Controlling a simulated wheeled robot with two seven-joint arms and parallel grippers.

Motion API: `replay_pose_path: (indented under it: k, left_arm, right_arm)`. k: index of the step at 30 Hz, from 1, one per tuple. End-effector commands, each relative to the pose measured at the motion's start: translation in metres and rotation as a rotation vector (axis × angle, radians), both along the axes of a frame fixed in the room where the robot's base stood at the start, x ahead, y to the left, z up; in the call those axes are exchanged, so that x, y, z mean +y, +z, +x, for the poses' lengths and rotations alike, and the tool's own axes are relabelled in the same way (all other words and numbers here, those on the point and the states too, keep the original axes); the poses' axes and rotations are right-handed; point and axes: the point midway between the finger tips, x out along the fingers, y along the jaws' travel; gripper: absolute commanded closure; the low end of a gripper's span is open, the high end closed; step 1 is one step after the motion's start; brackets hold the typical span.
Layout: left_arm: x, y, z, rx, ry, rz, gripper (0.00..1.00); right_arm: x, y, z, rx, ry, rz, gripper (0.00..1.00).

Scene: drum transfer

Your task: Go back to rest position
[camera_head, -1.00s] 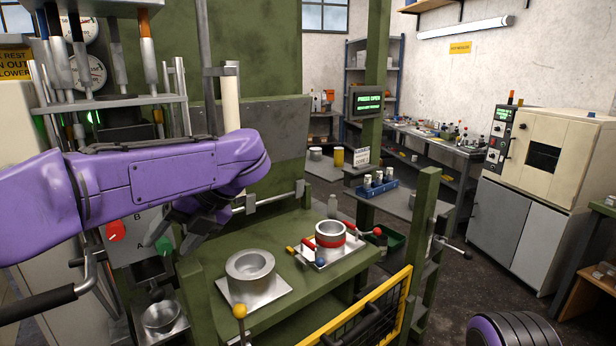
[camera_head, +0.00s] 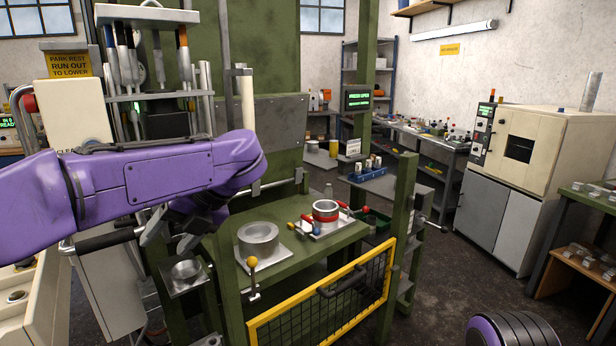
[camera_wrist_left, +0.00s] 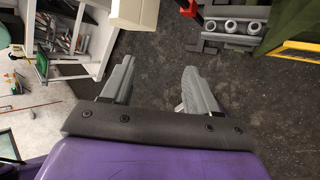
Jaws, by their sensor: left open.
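My left arm comes in from the left in the head view, purple, with its gripper (camera_head: 170,240) pointing down in front of the green press. In the left wrist view the two grey fingers of the left gripper (camera_wrist_left: 155,88) stand well apart with only dark floor between them. It is open and empty. My right gripper is not in view; a purple and black ribbed part of mine shows at the bottom right of the head view.
The green press bench (camera_head: 305,238) carries a grey metal ring (camera_head: 258,240) and a red-banded ring (camera_head: 326,212). A yellow-framed mesh gate (camera_head: 322,305) stands in front. A steel cup (camera_head: 186,270) sits on a side bracket. Floor (camera_head: 455,262) is clear to the right.

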Motion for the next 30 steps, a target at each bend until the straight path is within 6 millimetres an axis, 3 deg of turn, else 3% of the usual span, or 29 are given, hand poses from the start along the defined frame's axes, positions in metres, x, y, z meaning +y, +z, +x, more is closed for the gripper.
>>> replay_pose_path:
  k: [9, 11, 14, 20, 23, 26, 30]
  left_arm:
    - [0.03, 0.005, 0.038, -0.005, -0.295, 0.303, 0.41]
    - [0.037, -0.001, 0.048, 0.026, -0.378, 0.397, 0.41]
    - [0.045, -0.026, 0.065, 0.121, -0.558, 0.576, 0.41]
    - [0.046, -0.114, 0.085, 0.386, -0.954, 0.843, 0.41]
    - [0.042, -0.179, 0.08, 0.548, -1.186, 0.927, 0.41]
    - [0.037, -0.259, 0.056, 0.737, -1.463, 0.971, 0.41]
    - [0.033, -0.369, -0.011, 0.976, -1.852, 0.932, 0.41]
  right_arm:
    - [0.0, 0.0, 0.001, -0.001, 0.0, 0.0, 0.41]
    - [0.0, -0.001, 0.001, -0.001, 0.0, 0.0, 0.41]
    - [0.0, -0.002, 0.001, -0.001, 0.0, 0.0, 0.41]
    - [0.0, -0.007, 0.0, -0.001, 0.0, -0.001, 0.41]
    - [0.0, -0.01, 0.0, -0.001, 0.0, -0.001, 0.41]
    - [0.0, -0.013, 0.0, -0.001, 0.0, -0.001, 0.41]
    - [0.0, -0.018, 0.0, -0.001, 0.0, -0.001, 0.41]
